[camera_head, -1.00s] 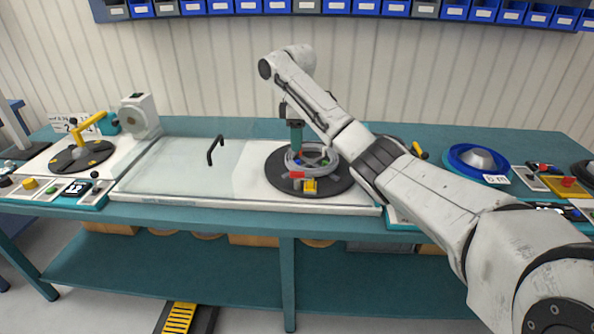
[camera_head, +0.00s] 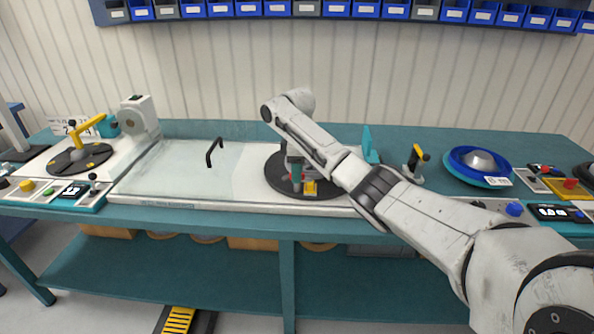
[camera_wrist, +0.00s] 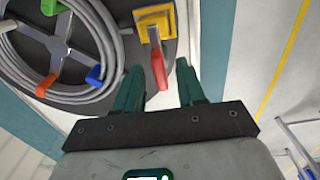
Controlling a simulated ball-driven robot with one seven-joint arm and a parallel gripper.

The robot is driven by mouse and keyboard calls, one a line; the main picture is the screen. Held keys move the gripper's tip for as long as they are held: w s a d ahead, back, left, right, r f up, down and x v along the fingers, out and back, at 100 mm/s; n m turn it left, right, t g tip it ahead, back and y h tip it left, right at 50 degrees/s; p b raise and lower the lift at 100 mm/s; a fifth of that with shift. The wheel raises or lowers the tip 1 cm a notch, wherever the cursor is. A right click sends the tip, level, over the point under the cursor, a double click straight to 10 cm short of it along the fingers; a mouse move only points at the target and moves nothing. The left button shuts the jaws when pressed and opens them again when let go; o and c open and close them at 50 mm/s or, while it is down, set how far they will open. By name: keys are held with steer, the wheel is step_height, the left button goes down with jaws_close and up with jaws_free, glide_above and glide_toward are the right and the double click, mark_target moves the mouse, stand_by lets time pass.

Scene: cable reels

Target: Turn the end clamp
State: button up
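The end clamp is a yellow block with a red lever (camera_wrist: 157,62), beside the grey cable coil (camera_wrist: 118,50) on a dark round plate. The yellow block also shows in the head view (camera_head: 310,188), at the plate's front. My gripper (camera_wrist: 159,68) is open, with its two green fingers on either side of the red lever's free end. A gap shows between the lever and each finger. I cannot tell whether the fingertips are level with it. In the head view my gripper (camera_head: 295,178) is low over the plate, and my arm hides much of the coil.
A clear cover with a black handle (camera_head: 213,152) lies left of the plate. A yellow crank (camera_head: 85,128) stands on a dark disc at the far left. A blue reel (camera_head: 478,163) and control panels are at the right. Blue bins hang on the wall.

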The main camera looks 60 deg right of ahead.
jaws_close()
